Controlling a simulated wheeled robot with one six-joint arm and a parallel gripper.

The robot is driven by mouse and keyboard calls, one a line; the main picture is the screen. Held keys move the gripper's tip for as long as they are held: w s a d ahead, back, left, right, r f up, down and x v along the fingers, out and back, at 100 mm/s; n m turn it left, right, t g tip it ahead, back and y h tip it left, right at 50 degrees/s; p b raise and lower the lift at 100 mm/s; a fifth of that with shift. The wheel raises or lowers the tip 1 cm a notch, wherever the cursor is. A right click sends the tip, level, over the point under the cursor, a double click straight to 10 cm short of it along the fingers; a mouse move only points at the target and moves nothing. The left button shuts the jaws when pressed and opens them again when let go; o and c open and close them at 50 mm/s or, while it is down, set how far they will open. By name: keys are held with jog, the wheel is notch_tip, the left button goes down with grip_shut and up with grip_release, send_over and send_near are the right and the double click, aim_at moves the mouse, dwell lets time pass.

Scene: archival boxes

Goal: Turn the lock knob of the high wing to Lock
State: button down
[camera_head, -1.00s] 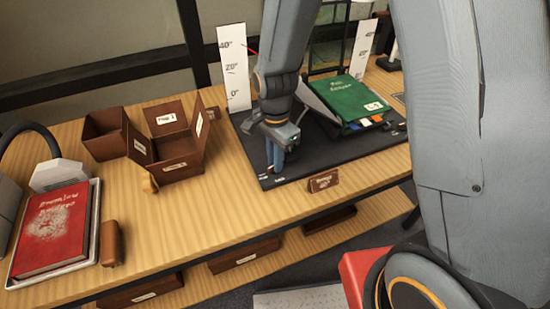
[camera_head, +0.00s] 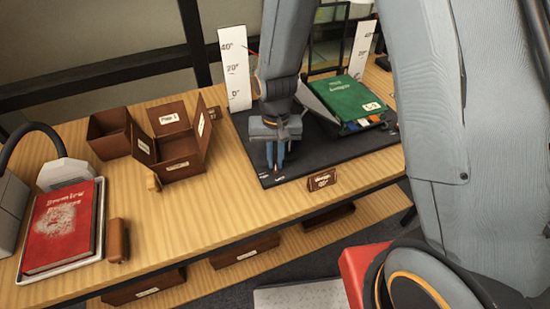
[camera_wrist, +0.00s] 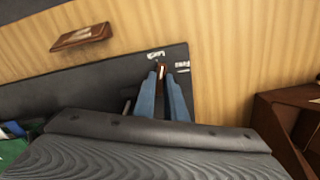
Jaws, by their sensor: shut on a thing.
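My gripper (camera_head: 276,166) points down at the near left corner of the black board (camera_head: 262,177). In the wrist view my gripper's blue fingers (camera_wrist: 164,88) are shut on the lock knob (camera_wrist: 162,71), mostly hidden between them; a small red and white part shows at the fingertips. The knob's visible end lies close to the white Lock label (camera_wrist: 155,55); a second white label (camera_wrist: 182,66) is to its right. The exact pointer angle is hard to tell. The green book (camera_head: 355,97) lies on the cradle, with a grey wing (camera_head: 318,103) tilted up at its left.
White angle scales (camera_head: 235,70) stand behind the board. A small brown sign (camera_head: 322,180) stands at the board's front edge. Open brown boxes (camera_head: 180,158) and a red book (camera_head: 60,228) on a tray are left on the table.

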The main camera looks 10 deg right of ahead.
aim_at(275, 164)
jog(key=shift+n, duration=1.9)
jog(key=c, duration=1.8)
grip_release()
jog(key=shift+r, duration=0.1)
jog(key=shift+r+b, duration=0.65)
jog(key=shift+r, duration=3.2)
